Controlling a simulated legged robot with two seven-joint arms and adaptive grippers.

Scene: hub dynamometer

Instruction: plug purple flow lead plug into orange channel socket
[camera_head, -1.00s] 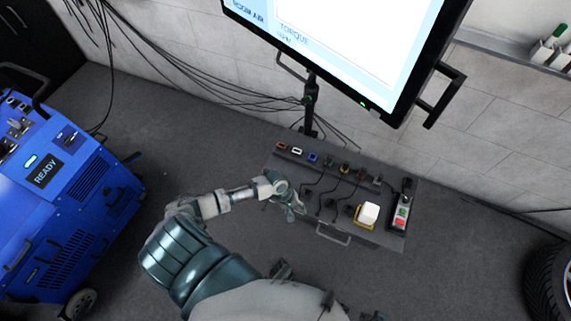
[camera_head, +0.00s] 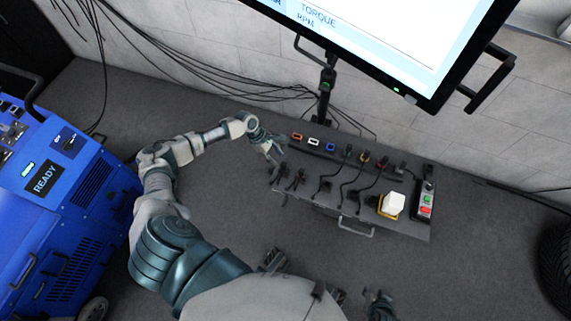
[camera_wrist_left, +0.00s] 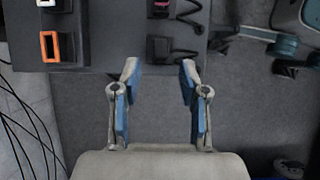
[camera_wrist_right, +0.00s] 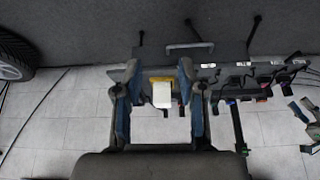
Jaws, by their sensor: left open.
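The orange channel socket (camera_head: 297,137) is the leftmost in the row at the back of the dark panel; it also shows in the left wrist view (camera_wrist_left: 50,47). My left gripper (camera_head: 277,151) is open and empty at the panel's left edge, near the orange socket. In the left wrist view its fingers (camera_wrist_left: 158,75) point at the panel edge, with nothing between them. Two dark plugs lie ahead in that view, the upper one (camera_wrist_left: 160,8) with a pinkish mark and the lower one (camera_wrist_left: 158,48). I cannot tell which is purple.
White (camera_head: 313,142) and blue (camera_head: 330,147) sockets follow the orange one. Several dark leads lie across the panel (camera_head: 405,228). A monitor (camera_head: 400,40) hangs above the back.

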